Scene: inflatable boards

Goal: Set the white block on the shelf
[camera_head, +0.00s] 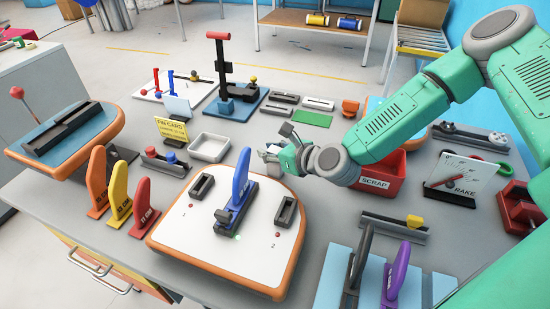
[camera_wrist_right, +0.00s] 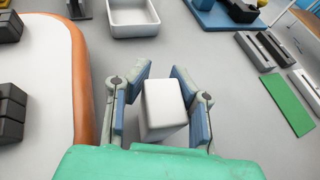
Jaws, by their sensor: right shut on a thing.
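The white block (camera_wrist_right: 163,105) stands upright between the two blue-padded fingers of my right gripper (camera_wrist_right: 162,110) in the right wrist view. The gripper is shut on it. In the head view my right gripper (camera_head: 272,156) is low over the grey table, just behind the white board with the orange rim; the block is hard to make out there. A brown shelf board (camera_head: 290,18) on a metal frame stands at the back; I cannot tell if it is the task's shelf. My left gripper is not in view.
The white orange-rimmed board (camera_head: 190,235) holds a blue lever (camera_head: 241,178). A white tray (camera_head: 209,147) and a green plate (camera_head: 312,119) lie near my right gripper. A red scrap bin (camera_head: 385,180) is to its right.

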